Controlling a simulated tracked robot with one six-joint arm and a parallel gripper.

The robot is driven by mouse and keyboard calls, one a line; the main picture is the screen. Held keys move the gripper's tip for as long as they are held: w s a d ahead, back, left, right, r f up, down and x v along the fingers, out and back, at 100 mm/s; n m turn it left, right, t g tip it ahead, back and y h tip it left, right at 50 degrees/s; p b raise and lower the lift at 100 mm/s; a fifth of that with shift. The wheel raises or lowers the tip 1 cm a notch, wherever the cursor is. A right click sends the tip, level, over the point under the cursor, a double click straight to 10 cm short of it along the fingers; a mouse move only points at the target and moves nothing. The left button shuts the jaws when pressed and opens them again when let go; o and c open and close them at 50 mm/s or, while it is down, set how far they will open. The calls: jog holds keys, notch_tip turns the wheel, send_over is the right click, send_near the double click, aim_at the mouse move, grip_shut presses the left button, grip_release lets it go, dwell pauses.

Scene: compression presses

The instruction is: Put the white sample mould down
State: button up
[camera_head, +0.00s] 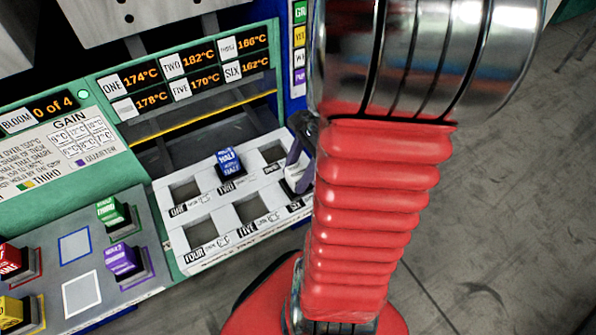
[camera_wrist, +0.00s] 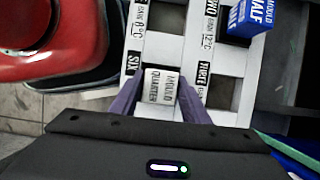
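The white sample mould (camera_wrist: 160,84), lettered MOULD QUARTER, sits between the purple-grey fingers of my gripper (camera_wrist: 160,92) in the wrist view. The fingers are close against its two sides, shut on it. It is over or in the SIX pocket of the pale rack (camera_head: 240,236); I cannot tell how deep it sits.
A blue mould (camera_head: 230,163) stands in the rack's TWO pocket. The other visible pockets look empty. Left of the rack, a grey tray (camera_head: 142,282) holds green, purple, red and yellow moulds. Temperature displays (camera_head: 187,72) are behind the rack.

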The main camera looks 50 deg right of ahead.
jog(key=shift+o, duration=1.4)
jog(key=shift+r, duration=0.15)
jog(key=v, duration=1.2)
jog(key=w+a+r+n+t+h, duration=0.1)
jog(key=a+r+n+t+h, duration=0.1)
jog(key=a+n, duration=0.8)
jog(key=w+a+r+n+t+h, duration=0.2)
jog(key=a+r+n, duration=0.1)
jog(key=a+n, duration=0.8)
jog(key=shift+w+a+r, duration=0.2)
jog(key=shift+a+r, duration=0.2)
jog(key=shift+a, duration=0.65)
